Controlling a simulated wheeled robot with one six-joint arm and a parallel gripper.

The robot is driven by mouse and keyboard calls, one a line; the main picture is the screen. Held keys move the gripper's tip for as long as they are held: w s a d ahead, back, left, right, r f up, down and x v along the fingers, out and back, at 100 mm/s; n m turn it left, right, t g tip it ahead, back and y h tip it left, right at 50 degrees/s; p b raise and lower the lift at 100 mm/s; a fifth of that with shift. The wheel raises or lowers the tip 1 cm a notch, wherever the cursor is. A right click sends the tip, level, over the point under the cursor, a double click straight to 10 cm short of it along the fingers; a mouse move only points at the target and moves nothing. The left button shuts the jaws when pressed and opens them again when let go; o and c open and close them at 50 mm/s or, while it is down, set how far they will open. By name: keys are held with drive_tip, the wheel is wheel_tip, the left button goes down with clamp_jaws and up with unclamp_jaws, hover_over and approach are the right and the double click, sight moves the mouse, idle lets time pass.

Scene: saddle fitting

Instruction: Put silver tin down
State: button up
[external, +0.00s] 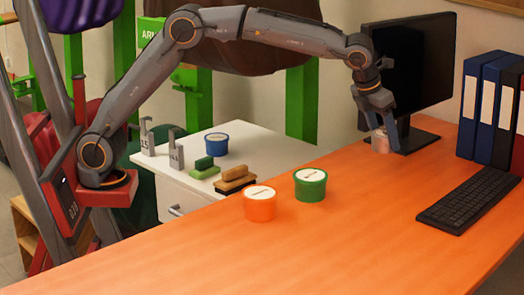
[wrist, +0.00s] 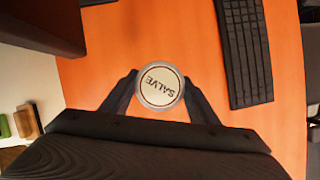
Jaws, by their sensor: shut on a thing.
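The silver tin (external: 381,141) is between the fingers of my gripper (external: 382,128), close to the orange desk (external: 330,235) in front of the monitor's foot. I cannot tell whether its base touches the desk. In the wrist view, the tin (wrist: 160,87) shows its round pale lid marked "SALVE" from above. The two dark fingers of my gripper (wrist: 158,97) are shut on its sides. The tin looks upright.
The black monitor (external: 412,75) stands just behind the tin. A keyboard (external: 470,200) and binders (external: 490,105) are to the right. An orange tub (external: 260,206) and a green tub (external: 310,187) stand left. The desk's middle and front are clear.

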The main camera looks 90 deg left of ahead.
drive_tip(key=d+p, duration=0.1)
drive_tip(key=p, duration=0.2)
drive_tip(key=shift+d+r, duration=0.4)
drive_tip(key=s+d+p, duration=0.1)
drive_tip(key=d+p, duration=0.7)
drive_tip(key=p, duration=0.6)
drive_tip(key=shift+m, duration=0.5)
drive_tip(key=shift+s+d+f+p, duration=0.1)
drive_tip(key=shift+f+p, duration=0.85)
drive_tip(key=shift+f, duration=4.5)
drive_tip(key=shift+f, duration=0.2)
drive_tip(key=o, duration=1.2)
drive_tip(key=shift+c, duration=0.2)
